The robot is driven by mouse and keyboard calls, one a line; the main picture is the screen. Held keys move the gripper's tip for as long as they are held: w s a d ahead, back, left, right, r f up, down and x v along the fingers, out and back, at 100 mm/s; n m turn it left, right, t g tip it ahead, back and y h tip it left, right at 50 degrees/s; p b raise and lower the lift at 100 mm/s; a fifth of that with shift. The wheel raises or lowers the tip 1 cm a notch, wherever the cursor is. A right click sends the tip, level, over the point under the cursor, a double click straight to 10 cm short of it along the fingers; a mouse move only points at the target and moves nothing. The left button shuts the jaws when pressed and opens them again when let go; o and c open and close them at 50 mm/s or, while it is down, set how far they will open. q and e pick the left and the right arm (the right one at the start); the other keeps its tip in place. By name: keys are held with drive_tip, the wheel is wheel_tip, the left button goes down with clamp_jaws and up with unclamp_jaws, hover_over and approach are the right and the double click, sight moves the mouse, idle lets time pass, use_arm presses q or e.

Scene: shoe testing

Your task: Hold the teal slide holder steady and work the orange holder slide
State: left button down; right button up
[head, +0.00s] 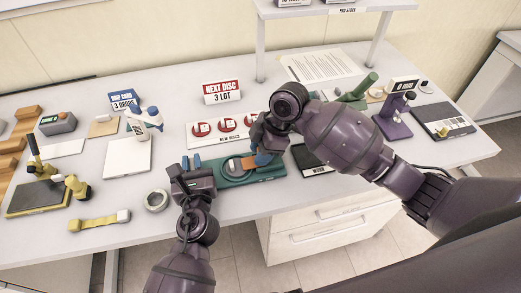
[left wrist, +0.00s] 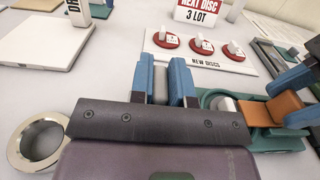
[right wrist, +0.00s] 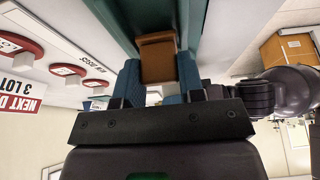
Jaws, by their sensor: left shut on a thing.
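The teal slide holder (head: 272,168) lies on the table, front centre. It also shows in the left wrist view (left wrist: 275,143) and the right wrist view (right wrist: 196,25). The orange slide (head: 248,162) sits on it, beside a round grey part (left wrist: 222,104). My left gripper (head: 190,163) is at the holder's left end, shut on a narrow grey piece (left wrist: 160,88) between its blue fingers. My right gripper (head: 264,158) is over the holder. Its blue fingers flank the orange slide (right wrist: 158,60); whether they press on it is unclear.
A white board with red discs (head: 228,127) stands just behind the holder. A dark tablet-like panel (head: 311,158) lies to the right. The table's front edge is close below the holder.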

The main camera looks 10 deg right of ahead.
clamp_jaws()
drive_tip(key=shift+d, duration=1.65)
use_arm(q)
drive_tip(key=shift+a, duration=0.15)
use_arm(e)
drive_tip(key=o, duration=0.7)
unclamp_jaws()
drive_tip(key=shift+a, duration=0.1)
drive_tip(key=shift+r, duration=0.1)
drive_tip(key=v, duration=1.1)
drive_tip(key=shift+d+r, duration=0.25)
drive_tip(key=shift+r, duration=0.1)
